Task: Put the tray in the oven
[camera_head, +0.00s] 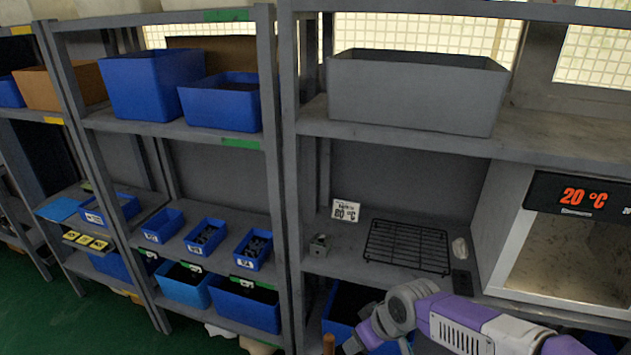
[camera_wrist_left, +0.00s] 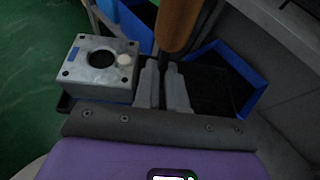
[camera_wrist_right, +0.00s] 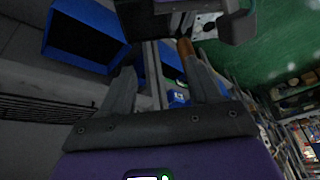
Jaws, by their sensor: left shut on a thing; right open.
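The oven (camera_head: 491,243) stands at the right of the shelf in the head view; its display reads 20 °C. I cannot tell whether its front is open. My left gripper (camera_wrist_left: 163,78) is shut on a thin metal part below a brown handle (camera_wrist_left: 178,25). A grey metal valve block (camera_wrist_left: 97,70) with a round hole sits beside the fingers on a dark edge (camera_wrist_left: 66,104), perhaps the tray, mostly hidden. My right gripper (camera_wrist_right: 160,78) is open and empty; the brown handle (camera_wrist_right: 186,48) and block (camera_wrist_right: 207,24) show beyond its fingers.
A black wire rack (camera_head: 407,247) lies on the shelf left of the oven. A sign reading 80 °C (camera_head: 345,211) and a small metal block (camera_head: 319,246) stand left of it. Blue bins (camera_head: 244,305) and a grey bin (camera_head: 415,95) fill other shelves. Grey posts (camera_head: 288,180) divide the shelving.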

